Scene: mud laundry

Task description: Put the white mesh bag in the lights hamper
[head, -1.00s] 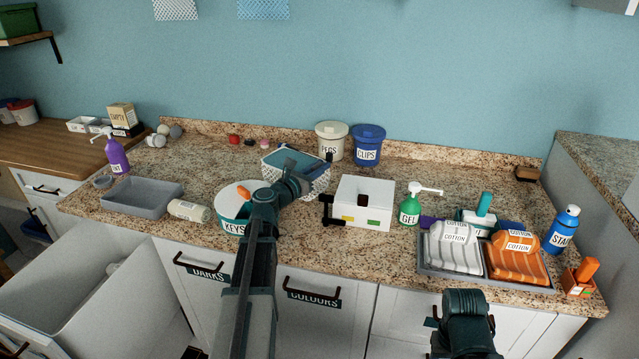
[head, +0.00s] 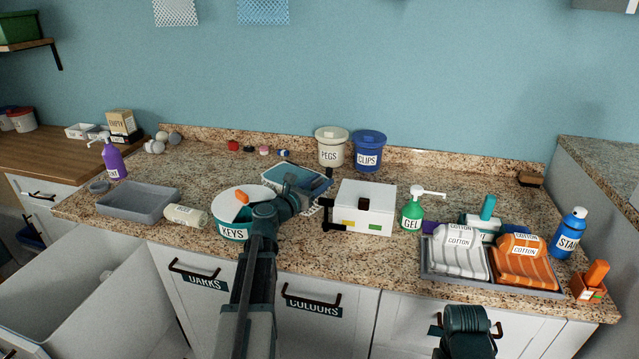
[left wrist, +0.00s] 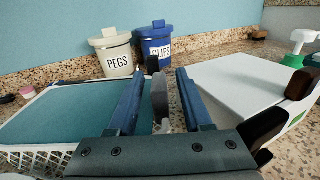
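A white mesh bag (head: 176,12) hangs on the back wall at the top edge of the head view, cut off above. An open white drawer (head: 80,285) is at the lower left; its label is hidden, so I cannot confirm it is the lights hamper. My left gripper (head: 308,188) is over the counter between a white mesh basket with a teal surface (head: 285,177) and a white box (head: 365,203). In the left wrist view its fingers (left wrist: 160,75) stand apart; a grey and black thing shows between them, its hold unclear. My right gripper (head: 465,325) is partly visible at the bottom.
A blue mesh bag (head: 262,12) hangs right of the white one. Closed fronts read DARKS (head: 205,282) and COLOURS (head: 313,305). The PEGS (head: 330,148) and CLIPS (head: 368,152) tubs stand behind. The KEYS tub (head: 232,232) is beside my left arm.

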